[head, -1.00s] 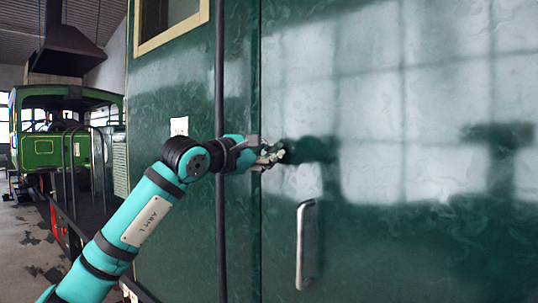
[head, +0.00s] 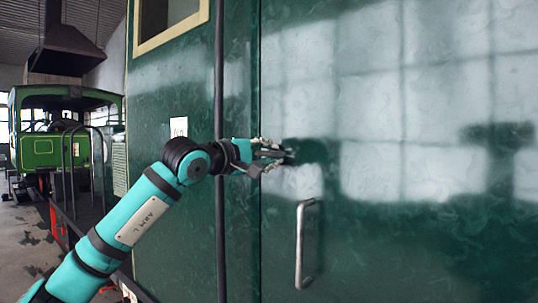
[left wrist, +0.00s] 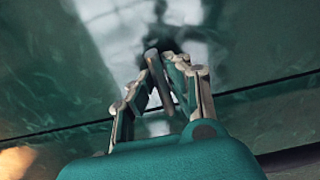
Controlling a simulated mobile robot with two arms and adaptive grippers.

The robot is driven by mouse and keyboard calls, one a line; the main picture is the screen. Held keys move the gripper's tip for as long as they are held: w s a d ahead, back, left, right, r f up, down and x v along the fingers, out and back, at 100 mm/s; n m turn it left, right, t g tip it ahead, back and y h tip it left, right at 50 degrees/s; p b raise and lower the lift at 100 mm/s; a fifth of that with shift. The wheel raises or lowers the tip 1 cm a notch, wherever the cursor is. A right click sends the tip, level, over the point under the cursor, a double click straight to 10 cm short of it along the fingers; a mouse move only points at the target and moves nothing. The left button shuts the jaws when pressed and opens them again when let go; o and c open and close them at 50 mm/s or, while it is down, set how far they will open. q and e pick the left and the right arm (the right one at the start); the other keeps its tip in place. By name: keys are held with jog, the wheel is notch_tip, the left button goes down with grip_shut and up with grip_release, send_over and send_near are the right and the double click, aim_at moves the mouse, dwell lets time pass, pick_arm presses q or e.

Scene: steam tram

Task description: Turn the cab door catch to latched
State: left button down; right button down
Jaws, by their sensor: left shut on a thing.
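The cab door (head: 420,235) is a glossy dark green panel to the right of a vertical seam. My left gripper (head: 279,157) is at the door just right of this seam, above the handle. In the left wrist view, the gripper (left wrist: 159,68) is shut on a slim grey bar, the door catch (left wrist: 156,74), which stands between its fingers at a slant to them. In the head view the fingers mostly hide the catch, and I cannot tell its exact angle there. My right gripper is not in view.
A silver vertical handle (head: 300,245) is on the door below my left gripper. A dark vertical pole (head: 219,60) runs left of the seam. A small white label (head: 179,127) is on the green wall. A green vehicle (head: 45,148) and a dark hood (head: 68,50) stand far left.

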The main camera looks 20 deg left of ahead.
pick_arm(q)
jog(key=shift+f, duration=0.1)
dwell(0.4)
jog(key=c, duration=1.3)
grip_release()
jog(key=shift+c, duration=0.2)
jog(key=shift+s+a, duration=0.2)
jog(key=shift+s, duration=0.25)
jog(key=v, duration=1.1)
jog(key=shift+d, duration=0.1)
